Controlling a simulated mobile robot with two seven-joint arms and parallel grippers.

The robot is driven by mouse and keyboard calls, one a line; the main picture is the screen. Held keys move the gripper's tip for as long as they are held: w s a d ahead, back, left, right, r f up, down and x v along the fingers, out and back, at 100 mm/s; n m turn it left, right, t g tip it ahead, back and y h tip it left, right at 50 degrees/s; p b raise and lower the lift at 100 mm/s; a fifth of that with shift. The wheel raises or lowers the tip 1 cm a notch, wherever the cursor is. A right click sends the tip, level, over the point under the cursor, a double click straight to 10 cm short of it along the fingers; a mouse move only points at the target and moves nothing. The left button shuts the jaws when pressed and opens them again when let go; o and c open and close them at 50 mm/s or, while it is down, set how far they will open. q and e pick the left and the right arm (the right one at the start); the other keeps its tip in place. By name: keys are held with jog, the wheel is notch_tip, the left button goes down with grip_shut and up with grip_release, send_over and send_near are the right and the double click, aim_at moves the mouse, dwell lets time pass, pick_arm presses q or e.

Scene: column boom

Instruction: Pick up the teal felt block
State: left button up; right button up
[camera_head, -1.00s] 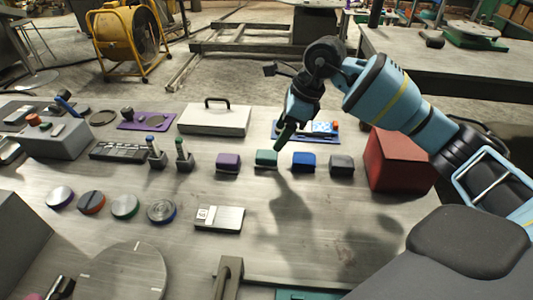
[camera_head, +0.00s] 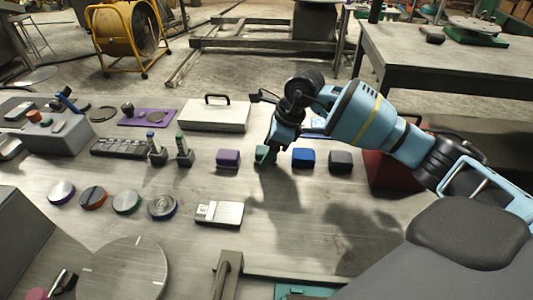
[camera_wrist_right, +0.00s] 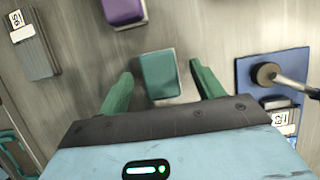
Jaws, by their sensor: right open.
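The teal felt block (camera_head: 261,153) sits on the workbench in a row of felt blocks, partly hidden by my right gripper in the head view. In the right wrist view the teal block (camera_wrist_right: 159,75) lies ahead of and between the two green fingers. My right gripper (camera_head: 267,157) is open and empty, low over the block; its fingers (camera_wrist_right: 160,82) stand apart on either side, with gaps to the block. My left gripper is not in view.
A purple block (camera_head: 228,158) is left of the teal one; a blue block (camera_head: 303,158) and a dark grey block (camera_head: 340,161) are right. A red box (camera_head: 385,172) stands beyond, partly behind my arm. Bare bench (camera_head: 285,215) lies in front.

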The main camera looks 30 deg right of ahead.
aim_at(261, 152)
jog(key=c, duration=1.1)
jog(key=shift+r, duration=0.1)
jog(key=shift+r, duration=0.85)
jog(key=shift+s+a+r, duration=0.15)
jog(key=shift+a+r, duration=0.05)
jog(key=shift+r, duration=0.25)
jog(key=shift+s+a+r, duration=0.15)
jog(key=shift+r, duration=0.25)
jog(key=s+a, duration=0.3)
jog(key=s+a+r, duration=0.1)
jog(key=s+a, duration=0.2)
jog(key=a, duration=0.1)
jog(key=s+a+b, duration=0.1)
jog(key=s+a, duration=0.3)
jog(key=shift+r, duration=0.25)
